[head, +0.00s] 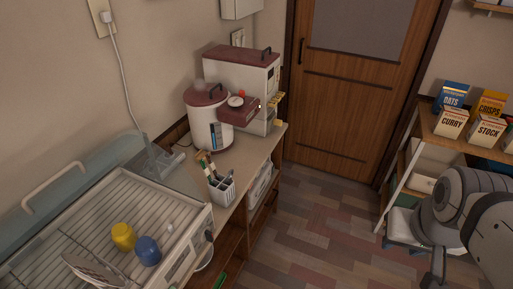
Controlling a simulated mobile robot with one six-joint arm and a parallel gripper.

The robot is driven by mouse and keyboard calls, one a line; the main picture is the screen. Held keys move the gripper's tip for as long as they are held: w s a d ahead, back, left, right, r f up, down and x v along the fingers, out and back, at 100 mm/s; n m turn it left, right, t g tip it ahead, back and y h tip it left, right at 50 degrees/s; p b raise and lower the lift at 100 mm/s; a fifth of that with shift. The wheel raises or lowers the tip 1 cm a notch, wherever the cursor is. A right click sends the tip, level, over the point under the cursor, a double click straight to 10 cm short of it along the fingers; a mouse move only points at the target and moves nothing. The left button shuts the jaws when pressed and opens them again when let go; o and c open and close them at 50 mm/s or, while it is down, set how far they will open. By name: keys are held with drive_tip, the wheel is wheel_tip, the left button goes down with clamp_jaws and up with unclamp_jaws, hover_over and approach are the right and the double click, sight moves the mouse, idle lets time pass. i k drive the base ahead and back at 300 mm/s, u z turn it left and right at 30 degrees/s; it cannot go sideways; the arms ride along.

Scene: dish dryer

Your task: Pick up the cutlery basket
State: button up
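The cutlery basket (223,192) is a small white slotted holder in the head view. It stands upright on the wooden counter, just right of the dish dryer's back corner. Several utensils (209,168) with brown, green and dark handles stick up out of it. Grey links of my arm show at the right edge, far from the basket and over the floor side. My gripper's fingertips do not show clearly in this view. Nothing of my arm touches the basket.
The dish dryer (182,243) with its wire rack holds a yellow cup (123,236), a blue cup (147,250) and plates (92,270). A white canister with a red lid (206,94) stands behind the basket. Shelves with food boxes (452,122) stand right. The floor (310,235) between is clear.

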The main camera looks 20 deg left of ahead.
sight(223, 194)
drive_tip(key=u, duration=0.3)
drive_tip(key=i, duration=1.3)
drive_tip(key=u, duration=0.7)
drive_tip(key=k, duration=0.9)
drive_tip(key=u, duration=0.25)
drive_tip(key=i, duration=0.9)
drive_tip(key=z, duration=0.1)
